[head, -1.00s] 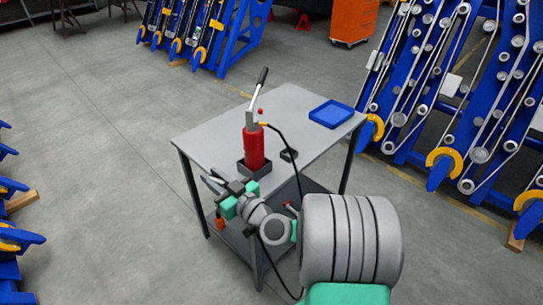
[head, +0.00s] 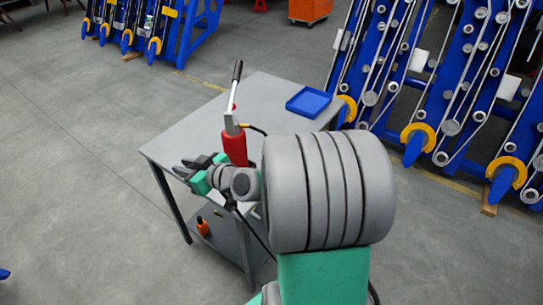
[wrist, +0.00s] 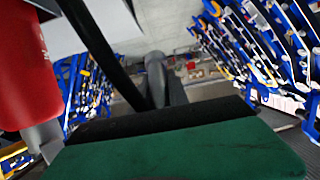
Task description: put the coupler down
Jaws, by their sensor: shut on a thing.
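My gripper (head: 183,168) is shut at the table's near left edge, left of and in front of the red hand pump (head: 234,146). The coupler cannot be made out; what sits between the fingers is hidden or too small in the head view. In the wrist view my grey fingers (wrist: 158,82) lie close together beyond a green and black block. A dark hose or bar crosses that view, and the red pump body (wrist: 28,75) fills its left side. The black hose (head: 256,130) leaves the pump by a yellow fitting.
The grey table (head: 190,134) has free top to the left of and behind the pump. A blue tray (head: 309,101) lies at its right side. An orange bottle (head: 203,226) stands on the lower shelf. Blue harvester frames (head: 440,95) stand to the right.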

